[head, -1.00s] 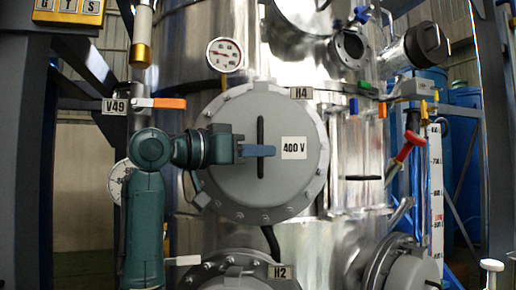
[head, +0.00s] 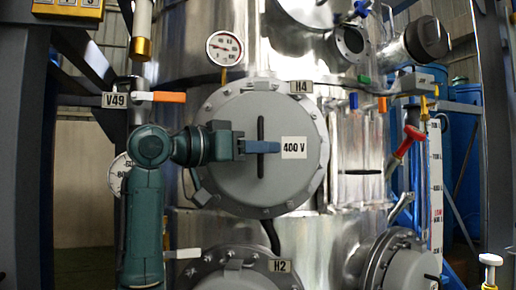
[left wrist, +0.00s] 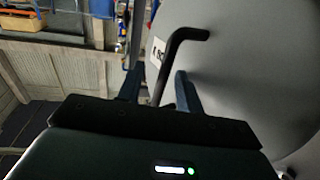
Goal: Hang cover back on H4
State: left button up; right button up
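The round grey cover (head: 235,170) with the 400 V label sits against the bolted H4 flange on the tank, under the H4 tag (head: 301,87). Its black handle (head: 260,128) stands upright at the middle. My left gripper (head: 262,147) comes in from the left and straddles the handle. In the left wrist view the handle (left wrist: 167,75) runs between my two blue fingers (left wrist: 158,75), with gaps visible, and the cover (left wrist: 250,60) fills the right side. The fingers look apart, not pressed on the handle. My right gripper is out of view.
A pressure gauge (head: 225,48) is above the cover, and the orange-handled V49 valve (head: 158,97) is at upper left. The H2 flange (head: 232,262) lies below. A red-handled valve (head: 408,140) and pipe fittings stand at the right. Blue drums are behind.

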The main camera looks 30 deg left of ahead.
pick_arm(q)
jog(key=b+v, duration=0.2)
jog(key=v, duration=1.1)
jog(key=shift+b, duration=0.35)
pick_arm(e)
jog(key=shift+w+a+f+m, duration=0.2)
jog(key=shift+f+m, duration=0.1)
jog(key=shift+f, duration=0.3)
pick_arm(q)
jog(key=shift+s, duration=0.15)
